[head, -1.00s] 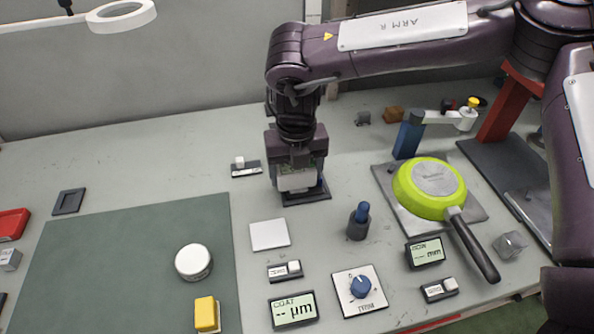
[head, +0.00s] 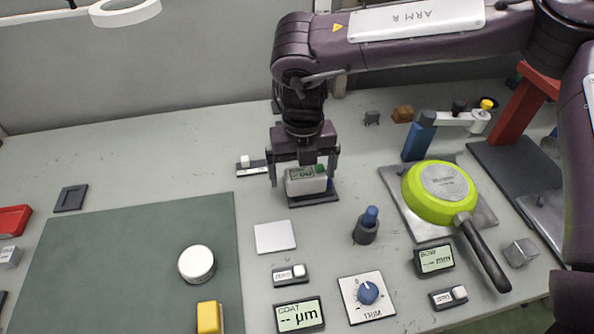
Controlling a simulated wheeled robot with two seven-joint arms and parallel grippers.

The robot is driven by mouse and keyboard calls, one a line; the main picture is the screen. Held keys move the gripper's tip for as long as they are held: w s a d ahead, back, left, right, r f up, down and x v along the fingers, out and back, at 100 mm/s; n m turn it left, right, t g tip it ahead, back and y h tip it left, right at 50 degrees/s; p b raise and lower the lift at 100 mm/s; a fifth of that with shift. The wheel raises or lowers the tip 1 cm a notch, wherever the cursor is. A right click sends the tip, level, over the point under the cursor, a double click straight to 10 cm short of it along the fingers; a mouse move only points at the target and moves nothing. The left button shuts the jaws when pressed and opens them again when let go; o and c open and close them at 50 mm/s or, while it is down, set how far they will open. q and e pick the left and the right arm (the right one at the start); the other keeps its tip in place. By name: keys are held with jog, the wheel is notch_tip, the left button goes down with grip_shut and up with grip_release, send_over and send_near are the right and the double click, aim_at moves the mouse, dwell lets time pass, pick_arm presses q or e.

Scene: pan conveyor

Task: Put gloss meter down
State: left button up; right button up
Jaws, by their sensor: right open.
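The gloss meter (head: 306,181) is a small pale box with a dark display and a green button on top. It sits at the dark square holder (head: 329,198) on the grey bench, right of the small switch box. My right gripper (head: 305,176) comes down from above with its fingers spread, one on each side of the meter. A gap shows beside the meter, so the jaws are open around it. The underside of the meter is hidden. My left gripper is not in view.
A green pan (head: 440,193) lies upside down on a metal plate (head: 398,205) to the right. A blue-topped holder (head: 366,226), a white tile (head: 275,237), displays and a trim knob (head: 368,292) stand in front. The green mat (head: 120,265) has free room.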

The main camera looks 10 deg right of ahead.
aim_at(302, 173)
notch_tip(302, 173, up, 10)
jog(key=shift+r, duration=0.15)
jog(key=shift+w, duration=0.15)
